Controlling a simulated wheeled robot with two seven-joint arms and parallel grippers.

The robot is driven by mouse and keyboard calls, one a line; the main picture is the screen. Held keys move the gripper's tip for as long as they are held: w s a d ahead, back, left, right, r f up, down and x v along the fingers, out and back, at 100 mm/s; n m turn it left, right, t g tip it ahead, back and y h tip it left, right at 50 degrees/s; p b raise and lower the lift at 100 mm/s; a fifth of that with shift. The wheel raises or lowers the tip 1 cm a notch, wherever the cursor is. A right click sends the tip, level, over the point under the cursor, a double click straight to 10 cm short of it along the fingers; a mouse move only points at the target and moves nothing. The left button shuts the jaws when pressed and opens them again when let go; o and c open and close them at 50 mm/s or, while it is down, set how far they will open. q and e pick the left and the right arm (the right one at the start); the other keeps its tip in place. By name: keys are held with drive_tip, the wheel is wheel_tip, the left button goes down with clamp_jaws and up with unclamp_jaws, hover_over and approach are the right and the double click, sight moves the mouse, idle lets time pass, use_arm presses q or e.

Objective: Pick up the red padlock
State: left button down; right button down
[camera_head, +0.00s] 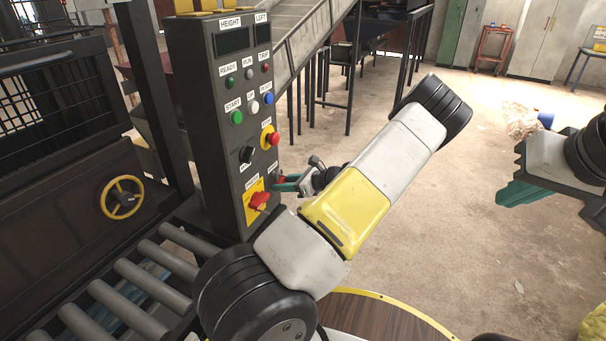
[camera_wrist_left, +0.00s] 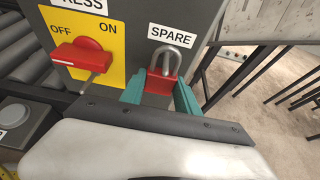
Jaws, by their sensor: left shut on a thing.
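The red padlock (camera_wrist_left: 160,82) is under the SPARE label in the left wrist view, its grey shackle upward, close against the side of the control panel (camera_head: 221,130). My left gripper (camera_wrist_left: 160,88) has its teal fingers on either side of the padlock body and is shut on it. In the head view the left gripper (camera_head: 284,184) is at the panel's lower right edge, and the padlock there is mostly hidden. My right gripper (camera_head: 524,192) is at the right, away from the panel, with teal fingers; its opening is not clear from this angle.
Left of the padlock is a red rotary switch (camera_wrist_left: 82,55) on a yellow plate marked OFF and ON. The panel carries several buttons and a red emergency knob (camera_head: 273,139). A roller conveyor (camera_head: 130,277) lies at the lower left. Open floor (camera_head: 440,220) is at the right.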

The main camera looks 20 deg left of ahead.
use_arm(q)
drive_tip(key=s+d, duration=0.1)
drive_tip(key=d, duration=1.7)
drive_tip(key=shift+s+r, duration=0.15)
drive_tip(key=shift+s, duration=0.05)
drive_tip(key=shift+r, duration=0.4)
drive_tip(key=shift+d, duration=0.25)
drive_tip(key=shift+s+d, duration=0.15)
drive_tip(key=shift+d, duration=1.8)
